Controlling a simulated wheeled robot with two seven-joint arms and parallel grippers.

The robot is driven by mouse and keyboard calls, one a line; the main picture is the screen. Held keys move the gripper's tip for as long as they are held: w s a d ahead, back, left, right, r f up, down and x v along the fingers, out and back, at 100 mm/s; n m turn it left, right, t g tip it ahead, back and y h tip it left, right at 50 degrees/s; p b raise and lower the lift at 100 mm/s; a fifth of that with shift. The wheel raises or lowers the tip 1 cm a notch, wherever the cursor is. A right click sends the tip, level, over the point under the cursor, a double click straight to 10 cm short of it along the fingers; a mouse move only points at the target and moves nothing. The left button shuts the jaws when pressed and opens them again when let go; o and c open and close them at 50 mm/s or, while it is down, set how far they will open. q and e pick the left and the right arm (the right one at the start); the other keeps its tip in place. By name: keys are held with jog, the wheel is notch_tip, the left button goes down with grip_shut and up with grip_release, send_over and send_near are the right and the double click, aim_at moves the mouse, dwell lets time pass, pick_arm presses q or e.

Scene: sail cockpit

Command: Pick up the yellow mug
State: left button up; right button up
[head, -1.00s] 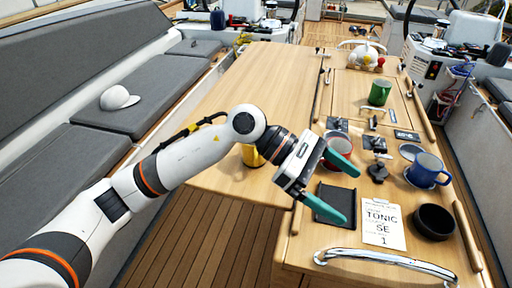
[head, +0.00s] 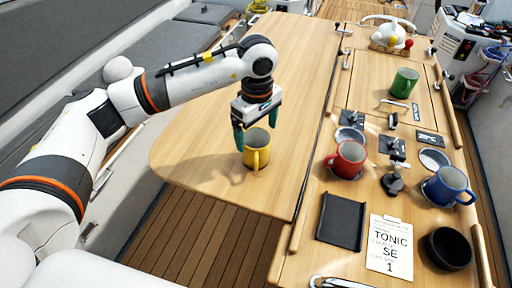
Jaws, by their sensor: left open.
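The yellow mug (head: 257,153) stands upright on the left wooden table leaf near its front edge, with its handle toward the camera. My left gripper (head: 256,130) points down at the mug from above and behind. Its green fingers are apart, one to the left of the mug and one at the right side of its rim. Nothing is seen lifted. I cannot tell whether a finger touches the mug. My right gripper is not in view.
A red mug (head: 346,159), blue mug (head: 447,186), green mug (head: 404,83) and black bowl (head: 449,248) stand on the right side. A black tray (head: 341,221) and a paper card (head: 389,246) lie in front. The left leaf (head: 215,110) is otherwise clear.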

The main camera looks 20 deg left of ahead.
aim_at(257, 145)
pick_arm(q)
notch_tip(257, 145, down, 3)
jog(key=shift+s+d+r+p, duration=0.1)
jog(key=shift+r+p, duration=0.05)
jog(key=shift+p, duration=1.05)
notch_tip(257, 145, down, 2)
jog(key=shift+f, duration=0.35)
jog(key=c, duration=1.1)
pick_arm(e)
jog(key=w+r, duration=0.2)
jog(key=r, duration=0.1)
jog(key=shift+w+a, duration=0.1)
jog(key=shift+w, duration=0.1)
